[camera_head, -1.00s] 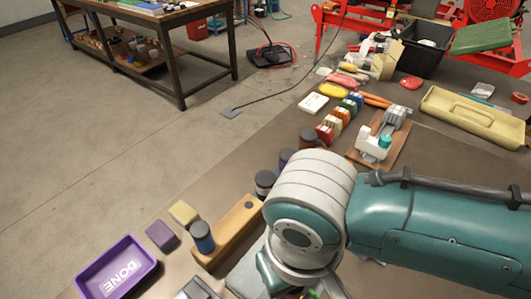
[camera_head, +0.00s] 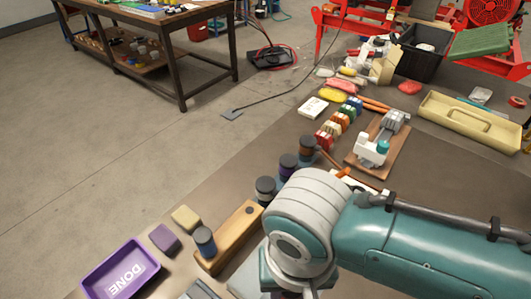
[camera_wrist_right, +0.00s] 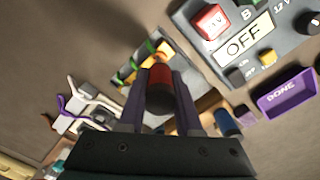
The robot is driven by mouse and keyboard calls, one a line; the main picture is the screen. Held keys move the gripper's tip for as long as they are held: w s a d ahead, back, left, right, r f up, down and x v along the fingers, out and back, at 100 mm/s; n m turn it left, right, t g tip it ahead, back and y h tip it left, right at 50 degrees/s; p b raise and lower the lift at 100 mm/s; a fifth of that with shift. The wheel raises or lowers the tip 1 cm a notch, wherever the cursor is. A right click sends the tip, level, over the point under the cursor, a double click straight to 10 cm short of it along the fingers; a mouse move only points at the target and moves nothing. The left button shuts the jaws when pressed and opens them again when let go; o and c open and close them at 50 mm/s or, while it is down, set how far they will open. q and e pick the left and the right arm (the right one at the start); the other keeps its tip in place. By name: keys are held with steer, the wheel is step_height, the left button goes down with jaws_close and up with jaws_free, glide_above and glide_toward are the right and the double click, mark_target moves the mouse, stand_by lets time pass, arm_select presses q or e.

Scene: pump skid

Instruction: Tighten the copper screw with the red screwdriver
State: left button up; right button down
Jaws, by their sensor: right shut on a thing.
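In the right wrist view, my right gripper (camera_wrist_right: 160,103) is shut on the red screwdriver (camera_wrist_right: 160,76). Its red handle shows between the two fingers, with a dark end toward the camera; its shaft and tip are hidden. Beyond it lies a unit with yellow, green and orange parts (camera_wrist_right: 128,72), partly covered by the gripper. I cannot make out the copper screw in either view. In the head view my right arm covers the front of the bench, and its gripper is hidden. My left gripper is not in view.
A purple DONE tray (camera_head: 121,268) sits at the bench's left end. A switch box labelled OFF (camera_wrist_right: 248,36) shows in the wrist view. A beige tray (camera_head: 475,122) lies at the right.

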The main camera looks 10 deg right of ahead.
steer(key=shift+r+m+p, duration=0.1)
steer(key=shift+m+p, duration=0.3)
steer(key=shift+m, duration=0.3)
steer(key=shift+m+p, duration=0.3)
steer(key=shift+m, duration=0.7)
steer(key=shift+r+p, duration=2.4)
steer(key=shift+p, duration=0.35)
